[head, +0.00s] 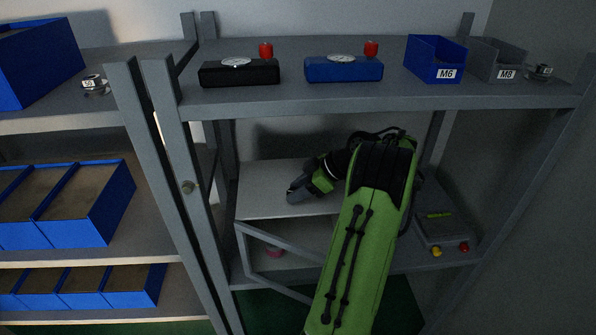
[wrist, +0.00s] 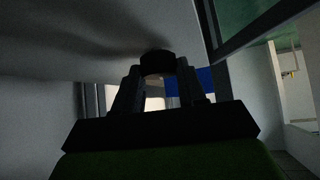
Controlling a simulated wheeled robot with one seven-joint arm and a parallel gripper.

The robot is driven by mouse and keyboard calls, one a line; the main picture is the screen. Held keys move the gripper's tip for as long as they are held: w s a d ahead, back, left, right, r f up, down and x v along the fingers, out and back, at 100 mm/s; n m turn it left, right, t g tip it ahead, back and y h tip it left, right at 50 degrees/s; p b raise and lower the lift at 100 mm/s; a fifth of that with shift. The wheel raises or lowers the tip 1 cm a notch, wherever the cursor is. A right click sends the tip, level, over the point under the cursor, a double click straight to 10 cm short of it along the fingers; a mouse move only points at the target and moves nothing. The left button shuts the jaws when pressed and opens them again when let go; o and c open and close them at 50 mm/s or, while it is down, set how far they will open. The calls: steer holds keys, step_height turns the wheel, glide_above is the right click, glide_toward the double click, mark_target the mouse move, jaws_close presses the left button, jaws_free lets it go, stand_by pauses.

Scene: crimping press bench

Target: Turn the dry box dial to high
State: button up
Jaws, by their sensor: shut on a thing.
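The dry box (head: 262,178) is a pale box on the shelf under the bench top, with a grey-framed door (head: 270,262) swung open below its top. The dial does not show in the head view. Its pointer and any setting marks cannot be read.
A control box (head: 440,232) with a red and a yellow button sits to the right of my arm. A black gauge box (head: 240,74), a blue gauge box (head: 343,70) and M6 (head: 433,60) and M8 (head: 494,62) bins stand above. A shelf post (head: 172,170) is at left.

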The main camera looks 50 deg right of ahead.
steer(key=n+y+p, duration=0.1)
steer(key=p, duration=0.2)
steer(key=r+n+g+y+p, duration=0.1)
steer(key=p, duration=0.1)
steer(key=shift+d+n+p, duration=0.15)
steer(key=shift+n+p, duration=0.25)
steer(key=shift+w+d+f+n+g+y+p, duration=0.15)
steer(key=shift+n+g+y+p, duration=0.35)
steer(key=shift+n+p, duration=0.55)
steer(key=shift+w+f+n+g+y+p, duration=0.2)
steer(key=shift+n+g+y+p, duration=0.3)
steer(key=shift+n+g, duration=0.55)
steer(key=n+g+y, duration=0.1)
steer(key=n+g, duration=0.2)
steer(key=n, duration=0.1)
steer(key=shift+w+f, duration=0.1)
steer(key=shift+n, duration=0.4)
steer(key=o, duration=1.1)
steer(key=shift+c, duration=0.2)
